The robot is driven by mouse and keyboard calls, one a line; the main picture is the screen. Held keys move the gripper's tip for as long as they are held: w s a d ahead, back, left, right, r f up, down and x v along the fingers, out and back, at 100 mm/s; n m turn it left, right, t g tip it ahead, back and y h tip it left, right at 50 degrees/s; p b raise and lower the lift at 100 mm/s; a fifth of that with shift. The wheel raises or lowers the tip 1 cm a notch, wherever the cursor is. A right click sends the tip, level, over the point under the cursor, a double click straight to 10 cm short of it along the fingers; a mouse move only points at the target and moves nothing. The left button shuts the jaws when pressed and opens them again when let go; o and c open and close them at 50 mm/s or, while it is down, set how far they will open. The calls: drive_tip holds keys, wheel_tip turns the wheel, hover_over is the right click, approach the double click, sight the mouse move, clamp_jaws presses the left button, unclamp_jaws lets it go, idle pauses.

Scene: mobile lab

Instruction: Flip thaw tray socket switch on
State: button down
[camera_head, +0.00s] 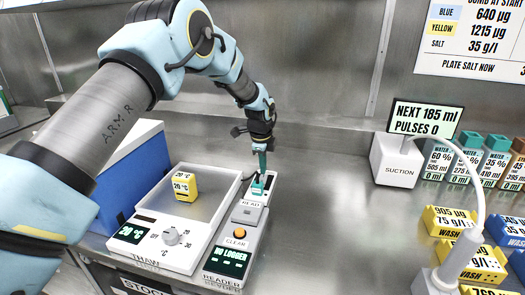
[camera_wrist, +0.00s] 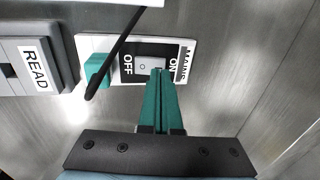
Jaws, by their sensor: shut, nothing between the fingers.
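The mains socket (camera_wrist: 98,46) is a white plate behind the reader, also in the head view (camera_head: 268,177). Its rocker switch (camera_wrist: 146,66) sits on a black panel between the words OFF and ON. A teal plug (camera_wrist: 97,68) with a black cable sits beside it. My gripper (camera_wrist: 158,74) is shut and empty, its teal fingertips at the ON side of the rocker. I cannot tell whether they touch it. The head view shows my gripper (camera_head: 262,172) pointing down at the socket.
The reader (camera_head: 230,258) with its READ slot stands in front of the socket. A yellow block (camera_head: 184,186) lies in the tray. A blue box (camera_head: 135,175) is at left. The suction unit (camera_head: 395,165) and wash blocks (camera_head: 452,222) are at right, with bare bench between.

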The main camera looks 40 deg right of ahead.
drive_tip(key=shift+w+d+f, duration=0.1)
drive_tip(key=shift+d+f, duration=0.05)
drive_tip(key=shift+f, duration=0.6)
drive_tip(key=shift+w+d+f+y, duration=0.1)
drive_tip(key=shift+d+f+y, duration=0.05)
drive_tip(key=shift+f+y, duration=0.2)
